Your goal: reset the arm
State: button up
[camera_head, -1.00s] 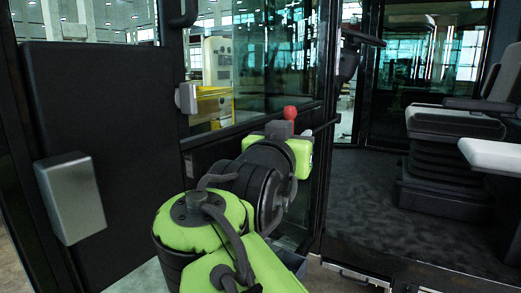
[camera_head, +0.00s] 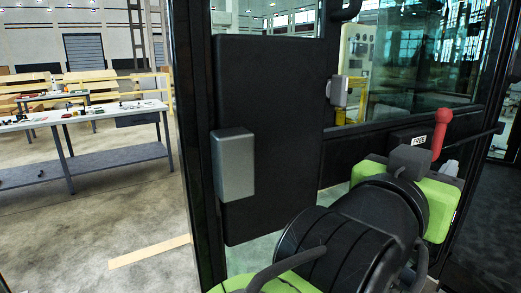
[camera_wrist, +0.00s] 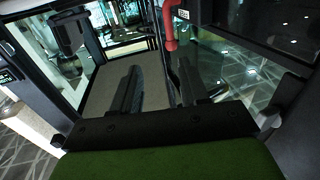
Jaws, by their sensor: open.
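My gripper (camera_wrist: 158,84) shows in the wrist view with its two dark fingers apart and nothing between them. A red handle (camera_wrist: 168,28) shows beyond the fingertips, apart from them as far as I can tell. In the head view my green and black arm reaches from the bottom toward the right. The red handle (camera_head: 441,132) stands upright just above and behind my wrist there. My fingers are hidden in that view.
A dark cab door panel (camera_head: 270,120) with a grey box (camera_head: 233,165) stands left of my arm. Glass and black frame posts are close around the arm. A workbench (camera_head: 80,120) stands far left, with open floor before it.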

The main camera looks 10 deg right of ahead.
jog(key=a+f+n+y, duration=0.2)
jog(key=f+n+y, duration=0.25)
jog(key=f, duration=0.45)
jog(key=a+f+n+y, duration=0.3)
jog(key=f+y, duration=0.3)
jog(key=f, duration=0.4)
jog(key=s+a+f+n+g+y, duration=0.4)
jog(key=s+a+f+n+y, duration=0.25)
jog(key=f, duration=0.55)
notch_tip(320, 180, up, 14)
jog(key=m+h+p, duration=0.1)
jog(key=m+p, duration=0.1)
jog(key=p, duration=1)
jog(key=shift+w+a+p, duration=0.25)
jog(key=shift+a+p, duration=0.1)
jog(key=shift+p, duration=0.05)
jog(key=shift+d, duration=0.1)
